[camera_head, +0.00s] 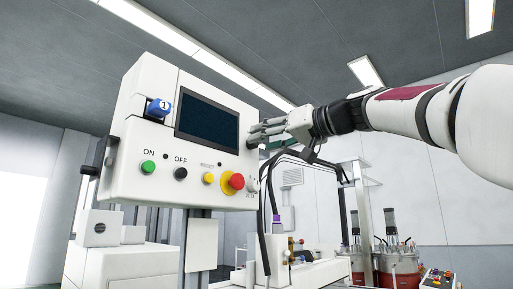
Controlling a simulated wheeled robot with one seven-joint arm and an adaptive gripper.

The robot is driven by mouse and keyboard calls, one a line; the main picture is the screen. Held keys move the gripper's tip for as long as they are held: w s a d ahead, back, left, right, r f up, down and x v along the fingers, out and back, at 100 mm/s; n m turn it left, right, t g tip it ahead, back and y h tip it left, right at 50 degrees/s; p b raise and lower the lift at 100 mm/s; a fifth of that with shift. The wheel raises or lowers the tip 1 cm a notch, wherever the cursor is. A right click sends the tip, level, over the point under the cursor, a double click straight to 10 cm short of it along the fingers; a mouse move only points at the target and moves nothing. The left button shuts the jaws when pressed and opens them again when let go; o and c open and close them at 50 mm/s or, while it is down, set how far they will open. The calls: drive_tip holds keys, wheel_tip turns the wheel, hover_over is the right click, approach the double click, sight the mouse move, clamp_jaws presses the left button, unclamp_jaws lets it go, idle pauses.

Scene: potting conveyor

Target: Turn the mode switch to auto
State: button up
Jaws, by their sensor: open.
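A white control box (150,205) fills the left and middle of the head view.
Black cables (266,215) hang right of the box. Red pots (398,266) stand behind at right.

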drive_tip(key=shift+p+x, duration=0.3)
drive_tip(key=shift+x, duration=0.85)
clamp_jaws()
drive_tip(key=shift+m, duration=0.3)
drive_tip(key=shift+f+m+p, duration=0.1)
drive_tip(key=shift+m+p, duration=3.05)
drive_tip(key=shift+m, duration=5.45)
